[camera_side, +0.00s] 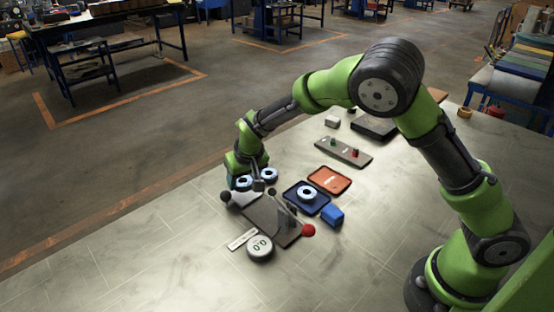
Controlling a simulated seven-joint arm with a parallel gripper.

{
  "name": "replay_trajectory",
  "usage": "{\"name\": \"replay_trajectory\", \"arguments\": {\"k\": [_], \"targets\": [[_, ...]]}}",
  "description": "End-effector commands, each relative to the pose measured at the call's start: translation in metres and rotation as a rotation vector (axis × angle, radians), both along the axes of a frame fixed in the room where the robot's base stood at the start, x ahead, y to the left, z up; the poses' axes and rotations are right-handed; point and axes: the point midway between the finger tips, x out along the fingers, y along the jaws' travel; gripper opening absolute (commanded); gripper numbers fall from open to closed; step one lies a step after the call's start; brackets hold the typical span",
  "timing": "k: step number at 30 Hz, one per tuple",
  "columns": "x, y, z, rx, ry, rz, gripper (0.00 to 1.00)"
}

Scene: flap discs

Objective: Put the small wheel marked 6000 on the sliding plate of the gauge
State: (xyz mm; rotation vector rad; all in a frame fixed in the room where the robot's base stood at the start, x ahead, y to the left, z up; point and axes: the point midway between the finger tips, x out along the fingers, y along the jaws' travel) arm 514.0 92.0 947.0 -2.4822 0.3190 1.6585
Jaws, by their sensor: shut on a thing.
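My gripper (258,186) is low over the left end of the gauge and is shut on a small wheel. The arm and fingers mostly hide what is between the jaws. Pale blue-ringed wheels show on either side of the fingers, one at the left (243,184) and one at the right (270,175). No marking such as 6000 can be read. The gauge (268,216) has a dark base, a lever with a red knob (308,230) and a round display (260,247) that seems to read 0.0. The sliding plate cannot be told apart clearly near the gripper.
A dark blue tray (290,196) holds another ringed wheel (306,193). A white label strip (242,239) lies in front. The table's front is clear.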

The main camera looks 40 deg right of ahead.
Motion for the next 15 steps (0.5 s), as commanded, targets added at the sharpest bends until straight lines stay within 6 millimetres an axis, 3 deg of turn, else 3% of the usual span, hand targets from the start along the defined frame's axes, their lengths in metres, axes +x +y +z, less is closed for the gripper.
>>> {"name": "replay_trajectory", "arguments": {"k": [15], "targets": [[-0.0002,-0.0004,-0.0103,0.001,0.0,-0.001,0.26]]}}
